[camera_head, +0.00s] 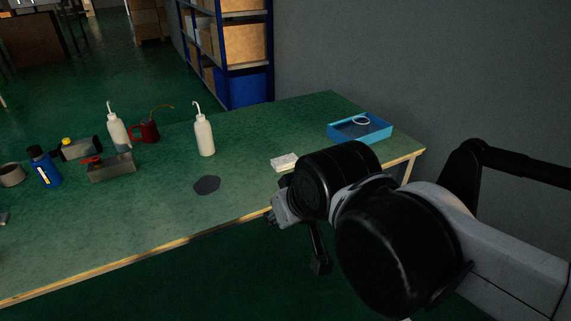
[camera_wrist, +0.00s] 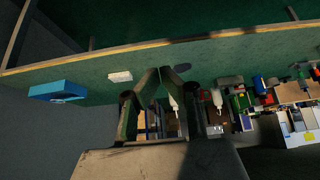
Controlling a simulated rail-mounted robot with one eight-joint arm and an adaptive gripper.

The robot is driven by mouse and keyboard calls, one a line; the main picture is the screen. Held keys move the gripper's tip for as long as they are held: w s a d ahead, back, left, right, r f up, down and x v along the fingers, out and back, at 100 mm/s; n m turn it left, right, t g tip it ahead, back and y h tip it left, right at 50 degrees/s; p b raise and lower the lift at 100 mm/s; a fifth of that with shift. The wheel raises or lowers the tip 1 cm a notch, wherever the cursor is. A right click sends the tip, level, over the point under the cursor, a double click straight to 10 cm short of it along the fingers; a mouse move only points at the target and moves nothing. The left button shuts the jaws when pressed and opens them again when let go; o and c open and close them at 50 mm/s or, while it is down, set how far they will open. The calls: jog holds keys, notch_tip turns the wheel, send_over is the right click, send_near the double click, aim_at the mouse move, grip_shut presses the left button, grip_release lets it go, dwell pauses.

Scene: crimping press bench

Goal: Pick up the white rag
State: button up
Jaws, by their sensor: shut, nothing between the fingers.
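The white rag (camera_head: 285,162) looks like a small, flat, folded block lying on the green bench top, left of the blue tray. It also shows in the wrist view (camera_wrist: 120,77), left of my fingertips. My gripper (camera_wrist: 161,70) is shut and empty, its fingertips together and apart from the rag. In the head view my arm's black joints hide most of the gripper, and the arm stands just in front of the rag. The rag's near right side is close to the arm's outline there.
A blue tray (camera_head: 345,138) holding a white ring stands at the bench's right end. A dark round patch (camera_head: 207,185) lies left of the rag. A white bottle (camera_head: 204,135), a red mug (camera_head: 146,131) and a blue bottle (camera_head: 44,168) stand further left. The bench's front edge is clear.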

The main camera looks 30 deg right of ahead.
jog(key=o, duration=1.5)
jog(key=shift+o, duration=0.2)
jog(key=shift+r, duration=0.1)
